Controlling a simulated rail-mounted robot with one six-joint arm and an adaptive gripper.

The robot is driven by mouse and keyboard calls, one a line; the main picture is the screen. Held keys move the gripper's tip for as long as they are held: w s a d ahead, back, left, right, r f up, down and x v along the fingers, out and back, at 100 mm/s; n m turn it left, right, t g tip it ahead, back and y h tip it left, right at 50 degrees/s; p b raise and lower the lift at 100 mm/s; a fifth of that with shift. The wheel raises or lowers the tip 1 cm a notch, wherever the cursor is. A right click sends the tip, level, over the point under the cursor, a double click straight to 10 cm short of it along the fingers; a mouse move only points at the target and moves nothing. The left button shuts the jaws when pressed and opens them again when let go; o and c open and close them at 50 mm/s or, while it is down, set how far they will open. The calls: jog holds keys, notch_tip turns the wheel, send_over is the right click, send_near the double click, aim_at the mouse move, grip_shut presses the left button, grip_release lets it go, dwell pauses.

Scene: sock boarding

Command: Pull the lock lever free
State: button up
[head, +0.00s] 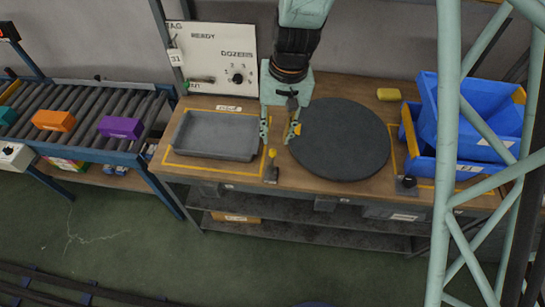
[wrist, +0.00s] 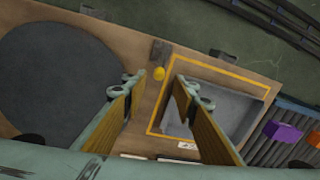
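A small lever with a yellow knob (head: 272,154) stands on the wooden bench between the grey tray and the dark round disc. It also shows in the wrist view as a yellow ball (wrist: 159,73) beside a dark base (wrist: 160,51). I take it for the lock lever; no label on it is readable. My gripper (head: 279,133) is open and points down over the bench, its fingers apart and empty. In the wrist view the knob appears between and just beyond the fingertips (wrist: 160,83). I cannot tell its exact height below them.
The grey tray (head: 213,153) lies inside a yellow outline on the left; the dark disc (head: 340,140) is on the right. Blue bins (head: 470,115) and a black-knobbed lever (head: 409,182) are farther right. A white panel (head: 212,55) stands behind. A roller conveyor (head: 85,115) carries boxes.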

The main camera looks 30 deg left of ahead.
aim_at(273, 153)
jog(key=shift+s+a+f+b, duration=0.1)
jog(key=shift+a+f+b, duration=0.1)
jog(key=shift+f, duration=1.9)
jog(key=shift+s+a+f+b, duration=0.15)
jog(key=shift+f+b, duration=0.05)
jog(key=shift+f, duration=1.85)
jog(key=shift+s+a+f+b, duration=0.1)
jog(key=shift+a+f+b, duration=0.1)
jog(key=shift+f, duration=1.9)
grip_shut()
